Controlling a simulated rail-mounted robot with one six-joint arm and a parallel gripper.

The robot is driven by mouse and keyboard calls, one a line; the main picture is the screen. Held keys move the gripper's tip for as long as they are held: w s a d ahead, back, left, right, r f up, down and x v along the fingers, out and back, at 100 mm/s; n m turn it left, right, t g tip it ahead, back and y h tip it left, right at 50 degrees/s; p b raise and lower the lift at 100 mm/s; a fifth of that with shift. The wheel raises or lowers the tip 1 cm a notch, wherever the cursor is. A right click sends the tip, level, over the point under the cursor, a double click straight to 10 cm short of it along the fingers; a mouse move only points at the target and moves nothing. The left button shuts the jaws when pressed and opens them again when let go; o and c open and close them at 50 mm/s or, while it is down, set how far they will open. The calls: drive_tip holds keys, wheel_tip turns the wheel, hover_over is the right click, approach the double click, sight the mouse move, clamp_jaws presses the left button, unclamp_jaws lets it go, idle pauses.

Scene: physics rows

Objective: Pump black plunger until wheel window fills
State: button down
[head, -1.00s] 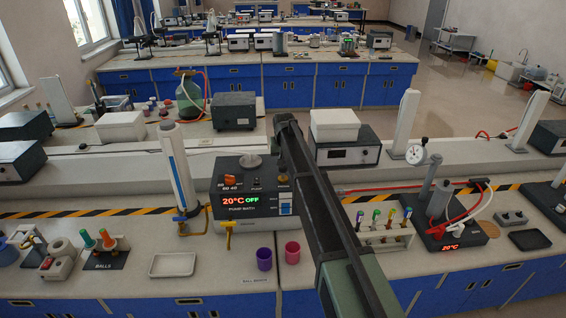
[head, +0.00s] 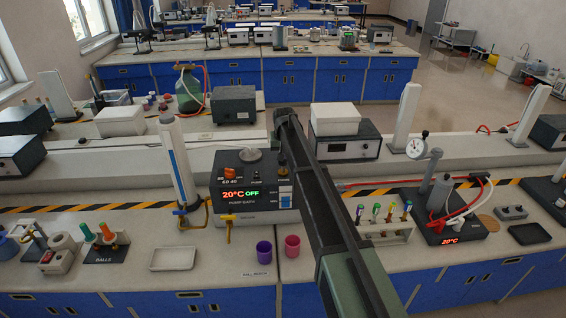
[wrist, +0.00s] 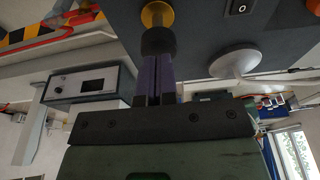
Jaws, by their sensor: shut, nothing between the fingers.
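The pump bath (head: 232,190), a dark box with a light front and a "20°C OFF" display, stands on the near bench beside my arm. In the wrist view, the black plunger knob (wrist: 158,41) sits on a brass collar (wrist: 157,14) against the bath's dark surface. My gripper (wrist: 155,58) has its purple fingers shut together and empty, with their tips at the knob; whether they touch it I cannot tell. I cannot make out the wheel window clearly.
A round white cap (wrist: 235,60) and a black switch (wrist: 239,7) are close to the plunger. A white column (head: 177,160) stands left of the bath. Purple (head: 264,252) and pink (head: 292,246) cups stand in front. A vial rack (head: 388,232) is on the right.

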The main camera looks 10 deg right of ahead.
drive_tip(key=shift+f+b, duration=1.3)
drive_tip(key=shift+f, duration=0.2)
drive_tip(key=shift+r, duration=0.1)
wheel_tip(320, 180, up, 4)
drive_tip(key=p, duration=0.4)
drive_tip(key=shift+r, duration=0.1)
drive_tip(key=shift+f, duration=0.25)
